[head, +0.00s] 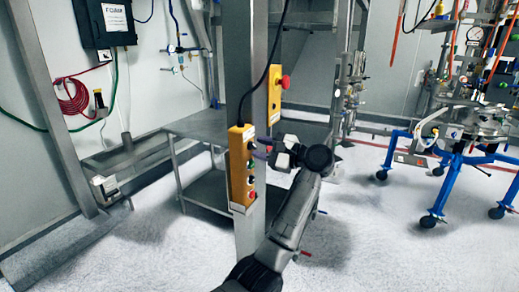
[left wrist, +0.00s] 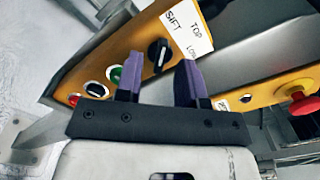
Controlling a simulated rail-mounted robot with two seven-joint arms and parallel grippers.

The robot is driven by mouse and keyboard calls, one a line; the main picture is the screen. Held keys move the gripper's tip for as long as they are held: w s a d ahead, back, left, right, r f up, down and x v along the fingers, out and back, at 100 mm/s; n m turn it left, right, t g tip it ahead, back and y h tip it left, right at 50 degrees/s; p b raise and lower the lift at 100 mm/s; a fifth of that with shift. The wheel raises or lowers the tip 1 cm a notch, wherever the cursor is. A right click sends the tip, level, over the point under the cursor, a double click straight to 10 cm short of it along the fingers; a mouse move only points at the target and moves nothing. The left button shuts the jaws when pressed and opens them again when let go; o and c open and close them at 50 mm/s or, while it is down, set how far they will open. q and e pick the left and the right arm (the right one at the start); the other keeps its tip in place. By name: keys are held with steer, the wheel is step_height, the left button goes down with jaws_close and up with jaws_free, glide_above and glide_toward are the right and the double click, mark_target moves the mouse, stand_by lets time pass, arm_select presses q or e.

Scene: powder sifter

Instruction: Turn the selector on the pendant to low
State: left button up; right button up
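The yellow pendant (head: 236,180) hangs upright on a grey post in the head view. In the left wrist view its yellow face (left wrist: 140,40) runs diagonally. A black selector knob (left wrist: 158,54) sits beside a white label reading SIFT, TOP and LOW. I cannot tell for sure which word the knob points to. My left gripper (head: 264,149) is at the pendant's right side, near its upper part. In the left wrist view the purple fingers (left wrist: 160,82) are apart, and the knob shows in the gap between them. Contact is not clear. My right gripper is not in view.
The pendant also carries a green button (left wrist: 116,73), a second black selector (left wrist: 97,90) and a red button (left wrist: 73,100). A second yellow box with a red emergency stop (left wrist: 302,104) is at the right. A steel table (head: 205,122) stands behind the post.

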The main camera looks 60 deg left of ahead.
arm_select(q)
steer(key=shift+s+a, duration=0.25)
steer(key=shift+a, duration=0.15)
steer(key=shift+c, duration=0.2)
jaws_close()
